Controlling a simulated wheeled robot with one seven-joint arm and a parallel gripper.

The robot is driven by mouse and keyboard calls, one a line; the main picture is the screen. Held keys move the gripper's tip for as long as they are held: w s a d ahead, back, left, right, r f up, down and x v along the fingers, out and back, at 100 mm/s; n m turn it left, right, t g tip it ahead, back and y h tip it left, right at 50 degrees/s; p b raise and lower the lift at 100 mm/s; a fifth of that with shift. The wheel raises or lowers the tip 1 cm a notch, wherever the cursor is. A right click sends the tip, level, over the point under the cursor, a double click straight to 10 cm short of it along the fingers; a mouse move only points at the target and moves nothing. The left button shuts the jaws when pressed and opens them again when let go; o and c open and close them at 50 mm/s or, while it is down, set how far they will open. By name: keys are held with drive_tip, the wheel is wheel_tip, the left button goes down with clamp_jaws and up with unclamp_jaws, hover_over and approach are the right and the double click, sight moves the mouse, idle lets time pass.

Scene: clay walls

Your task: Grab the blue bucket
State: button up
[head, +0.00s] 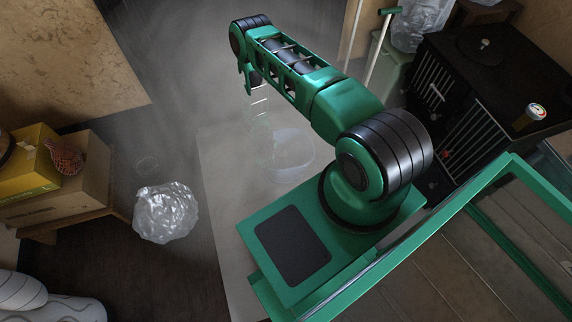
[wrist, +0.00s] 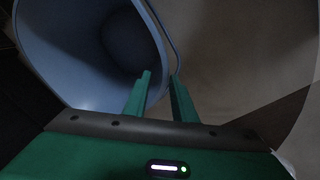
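The blue bucket (wrist: 75,45) fills the upper left of the wrist view, its mouth facing the camera and its inside dark. My gripper (wrist: 160,76) is at the bucket's right side, with a gap between its two green fingers. The left finger overlaps the bucket's mouth, and the right finger is beside the rim. The bucket's wall shows in the gap; I cannot tell whether either finger touches it. In the head view a faint, see-through round shape (head: 291,155) stands below my arm; I cannot tell whether it is the bucket. My gripper is not clear there.
A crumpled clear plastic bag (head: 166,212) lies left of the pale floor strip. Cardboard boxes (head: 75,185) stand on a low wooden table at the left. Dark floor (head: 165,285) at the lower left is open.

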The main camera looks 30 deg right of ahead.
sight(274, 173)
drive_tip(key=shift+d+f, duration=0.35)
drive_tip(key=shift+f, duration=1.55)
drive_tip(key=shift+d+f, duration=0.3)
drive_tip(key=shift+f, duration=1.6)
drive_tip(key=shift+d+f, duration=0.35)
drive_tip(key=shift+f, duration=1.55)
clamp_jaws()
drive_tip(key=shift+w, duration=0.1)
